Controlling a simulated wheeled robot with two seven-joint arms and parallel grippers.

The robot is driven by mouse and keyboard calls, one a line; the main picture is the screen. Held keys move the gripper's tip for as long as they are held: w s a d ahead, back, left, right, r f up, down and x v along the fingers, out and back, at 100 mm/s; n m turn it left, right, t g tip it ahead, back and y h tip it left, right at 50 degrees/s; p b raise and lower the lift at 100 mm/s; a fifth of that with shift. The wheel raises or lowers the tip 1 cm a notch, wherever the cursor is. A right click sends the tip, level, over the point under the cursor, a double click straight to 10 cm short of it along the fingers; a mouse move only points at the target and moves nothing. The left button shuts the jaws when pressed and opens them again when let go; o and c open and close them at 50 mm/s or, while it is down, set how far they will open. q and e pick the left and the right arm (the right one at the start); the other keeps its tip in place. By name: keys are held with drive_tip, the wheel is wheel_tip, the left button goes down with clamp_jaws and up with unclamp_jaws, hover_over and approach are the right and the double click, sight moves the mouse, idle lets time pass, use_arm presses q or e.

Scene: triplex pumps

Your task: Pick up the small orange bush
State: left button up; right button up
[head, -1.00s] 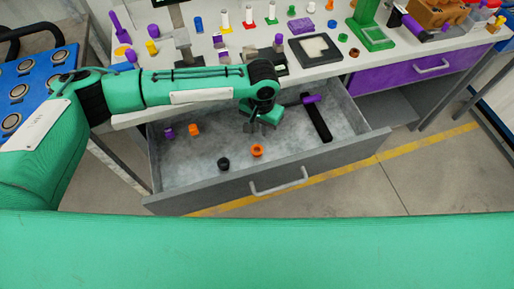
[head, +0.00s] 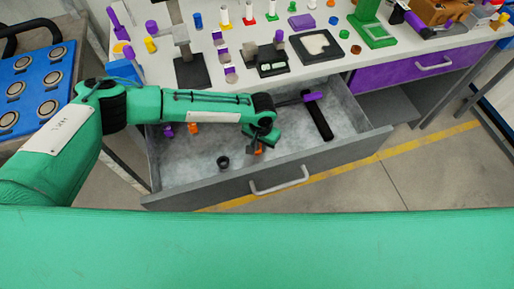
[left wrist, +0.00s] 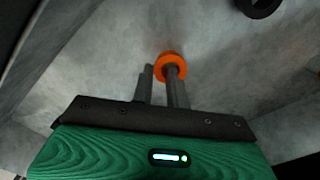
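The small orange bush (head: 258,151), a short ring, is in the open grey drawer and partly hidden by my left gripper in the head view. My left gripper (head: 256,143) is low over it, pointing down. In the left wrist view the left gripper (left wrist: 160,72) shows two grey fingers with a narrow gap between them. The orange bush (left wrist: 171,60) is at the tip of the right-hand finger, which overlaps the ring. I cannot tell whether that finger is in its hole or in front of it. My right gripper is not in view.
The drawer (head: 285,172) also holds a black ring (head: 223,162), another orange piece (head: 193,128), a purple piece (head: 168,131) and a dark hammer-like tool with purple (head: 318,117). The workbench (head: 215,72) above is crowded. Bare drawer floor lies around the bush.

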use_arm(q)
drive_tip(key=shift+f, duration=1.25)
clamp_jaws()
drive_tip(key=shift+r, duration=0.15)
